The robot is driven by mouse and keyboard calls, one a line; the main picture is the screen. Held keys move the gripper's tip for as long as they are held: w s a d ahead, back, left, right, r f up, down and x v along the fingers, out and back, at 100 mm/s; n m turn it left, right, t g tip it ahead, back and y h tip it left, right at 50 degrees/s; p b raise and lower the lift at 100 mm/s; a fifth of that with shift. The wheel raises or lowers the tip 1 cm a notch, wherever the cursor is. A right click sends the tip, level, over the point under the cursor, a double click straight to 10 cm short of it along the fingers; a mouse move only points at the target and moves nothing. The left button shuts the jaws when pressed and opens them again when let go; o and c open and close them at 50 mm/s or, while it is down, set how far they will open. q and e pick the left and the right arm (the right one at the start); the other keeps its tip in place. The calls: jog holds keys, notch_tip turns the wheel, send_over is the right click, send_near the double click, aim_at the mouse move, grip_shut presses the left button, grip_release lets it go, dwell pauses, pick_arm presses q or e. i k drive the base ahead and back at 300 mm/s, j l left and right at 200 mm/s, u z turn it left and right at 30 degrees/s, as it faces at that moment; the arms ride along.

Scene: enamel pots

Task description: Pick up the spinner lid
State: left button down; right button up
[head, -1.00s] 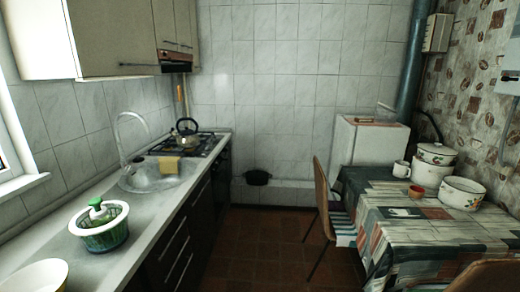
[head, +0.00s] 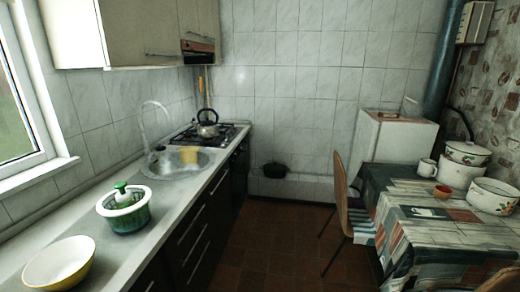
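The salad spinner (head: 126,216) is a green bowl with a white rim, standing on the left counter in the head view. Its spinner lid (head: 123,198) is whitish with a green knob on top and sits on the bowl. Neither of my grippers shows in the head view, so I cannot see whether they are open or shut.
A cream bowl (head: 59,264) stands on the counter (head: 163,226) nearer to me. The sink (head: 180,163) and a stove with a kettle (head: 207,123) lie beyond the spinner. A chair (head: 343,194) and a table (head: 415,243) with pots stand right. Floor between is clear.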

aim_at(113, 204)
jog(key=u, duration=1.35)
